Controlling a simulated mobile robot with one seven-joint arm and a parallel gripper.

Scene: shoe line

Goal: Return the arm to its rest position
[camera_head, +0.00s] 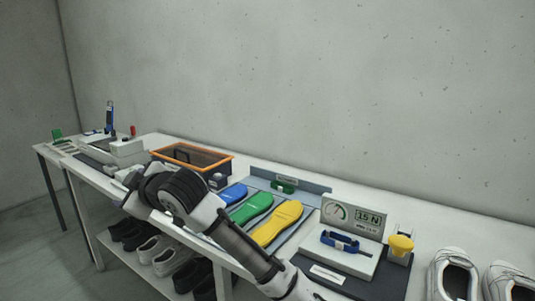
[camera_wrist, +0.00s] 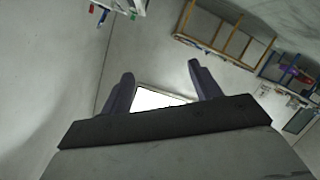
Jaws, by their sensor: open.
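My arm (camera_head: 235,240) reaches from the bottom right of the head view up and left, across the front edge of the bench. Its bent, dark ribbed part lies in front of the orange-rimmed bin. My gripper (camera_wrist: 162,82) shows in the wrist view with its two dark fingers spread apart and nothing between them. A bright white panel shows beyond the fingers. In the head view the fingers cannot be made out clearly.
The bench (camera_head: 450,233) carries an orange-rimmed bin (camera_head: 222,157), blue (camera_head: 233,193), green (camera_head: 251,208) and yellow (camera_head: 277,223) insoles, a 15 N gauge panel (camera_head: 352,217) and white shoes (camera_head: 455,277). More shoes (camera_head: 156,249) sit on the shelf below. The wall behind is bare.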

